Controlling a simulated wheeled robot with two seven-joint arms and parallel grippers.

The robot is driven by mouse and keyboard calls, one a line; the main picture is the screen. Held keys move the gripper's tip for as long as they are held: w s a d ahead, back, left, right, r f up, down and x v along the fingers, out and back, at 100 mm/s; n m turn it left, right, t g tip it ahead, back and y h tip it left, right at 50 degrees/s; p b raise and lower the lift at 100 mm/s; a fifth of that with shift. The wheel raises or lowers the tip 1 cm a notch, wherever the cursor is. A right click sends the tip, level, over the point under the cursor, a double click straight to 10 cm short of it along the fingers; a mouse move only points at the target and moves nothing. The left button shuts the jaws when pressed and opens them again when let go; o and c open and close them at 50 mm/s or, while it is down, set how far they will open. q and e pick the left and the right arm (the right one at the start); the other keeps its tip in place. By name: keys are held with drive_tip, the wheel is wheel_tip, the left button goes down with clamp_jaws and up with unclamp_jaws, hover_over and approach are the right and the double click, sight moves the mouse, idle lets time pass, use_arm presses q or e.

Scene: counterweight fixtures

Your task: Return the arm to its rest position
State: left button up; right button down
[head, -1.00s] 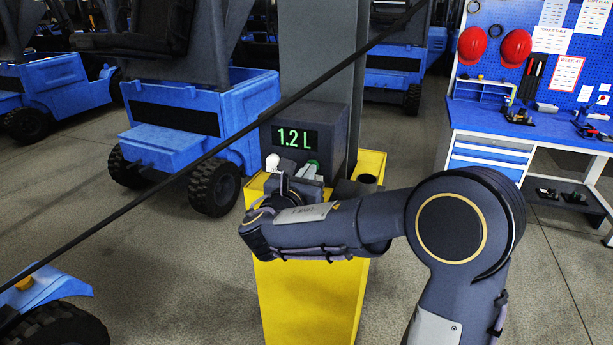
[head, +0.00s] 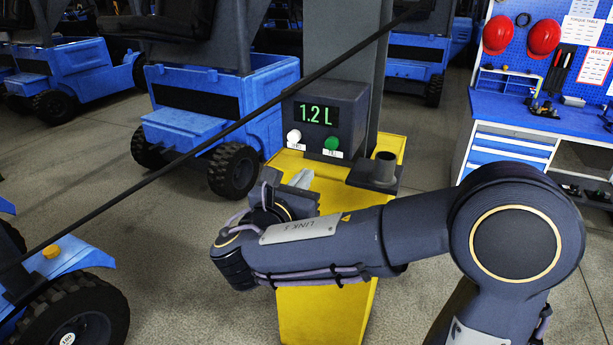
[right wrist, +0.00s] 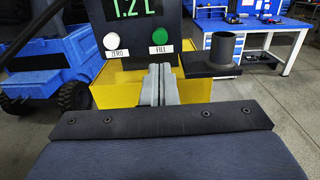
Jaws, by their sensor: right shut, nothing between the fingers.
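My right arm comes in from the right in the head view, bent at the elbow. My right gripper (head: 301,179) is in front of the dark display box (head: 345,97), above the yellow stand (head: 325,310). In the right wrist view its two grey fingers (right wrist: 157,85) lie together, shut and empty, below and between a white ZERO button (right wrist: 112,42) and a green FILL button (right wrist: 159,37). The fingers appear apart from both buttons. The display reads 1.2 L. My left gripper is not in view.
A dark cup-like holder (head: 385,168) stands on the stand, right of the display. A blue cart (head: 205,125) is to the left, another blue vehicle (head: 70,265) at lower left. A blue workbench (head: 525,125) stands at right. Grey floor is open between them.

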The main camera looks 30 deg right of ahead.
idle(0.3)
drive_tip(key=s+d+f+m+g+y, duration=0.4)
drive_tip(key=s+f+m, duration=0.2)
drive_tip(key=s+f, duration=0.15)
drive_tip(key=s+d+f+m+g+y, duration=0.35)
drive_tip(key=s+d+f+m, duration=0.2)
drive_tip(key=s, duration=0.25)
drive_tip(key=s+a+f+m+y, duration=0.1)
drive_tip(key=s+a+m+y, duration=0.3)
drive_tip(key=m, duration=0.4)
drive_tip(key=s+a+f+m+t+y, duration=0.1)
drive_tip(key=s+a+f+m+y, duration=0.1)
drive_tip(key=s+a+m+y, duration=0.2)
drive_tip(key=a+m+y, duration=0.2)
drive_tip(key=a+m, duration=0.2)
drive_tip(key=a, duration=0.1)
drive_tip(key=shift+a+f, duration=0.15)
drive_tip(key=shift+s+t, duration=0.1)
drive_tip(key=shift+t, duration=0.15)
